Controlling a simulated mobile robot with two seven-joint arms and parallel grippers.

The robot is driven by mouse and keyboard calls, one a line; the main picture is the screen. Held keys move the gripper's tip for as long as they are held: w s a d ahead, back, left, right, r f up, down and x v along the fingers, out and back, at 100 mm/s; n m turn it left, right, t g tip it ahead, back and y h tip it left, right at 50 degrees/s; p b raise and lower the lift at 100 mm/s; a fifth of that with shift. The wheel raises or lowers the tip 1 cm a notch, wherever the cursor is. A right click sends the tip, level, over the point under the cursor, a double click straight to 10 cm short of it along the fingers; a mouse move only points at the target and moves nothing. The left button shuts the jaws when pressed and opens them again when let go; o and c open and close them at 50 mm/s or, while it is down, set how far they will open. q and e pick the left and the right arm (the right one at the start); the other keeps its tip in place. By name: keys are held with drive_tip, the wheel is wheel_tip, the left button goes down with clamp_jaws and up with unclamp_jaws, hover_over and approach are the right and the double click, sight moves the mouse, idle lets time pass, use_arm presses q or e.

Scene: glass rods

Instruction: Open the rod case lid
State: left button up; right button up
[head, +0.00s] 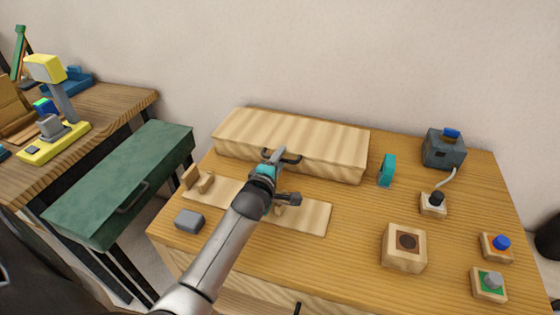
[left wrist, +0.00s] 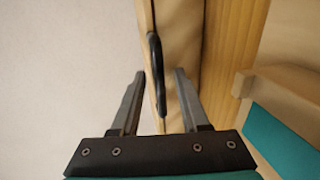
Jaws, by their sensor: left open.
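The rod case (head: 290,138) is a long pale striped wooden box at the back of the desk, its lid down. A dark handle (head: 293,159) sits on its front side. My left gripper (head: 278,156) is at that handle, coming from the front. In the left wrist view the open fingers (left wrist: 159,73) stand on either side of the black handle (left wrist: 155,55), with gaps beside it. The case's wood (left wrist: 180,35) shows behind it. My right gripper is not in view.
A pale wooden board with a rod rest (head: 305,213) lies in front of the case, partly behind my arm. A grey block (head: 189,220) is left of it. A teal item (head: 387,170), a grey device (head: 444,149) and a wooden block with a hole (head: 404,247) stand to the right.

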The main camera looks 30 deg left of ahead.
use_arm(q)
drive_tip(key=shift+c, duration=0.3)
clamp_jaws()
drive_tip(key=shift+f, duration=0.1)
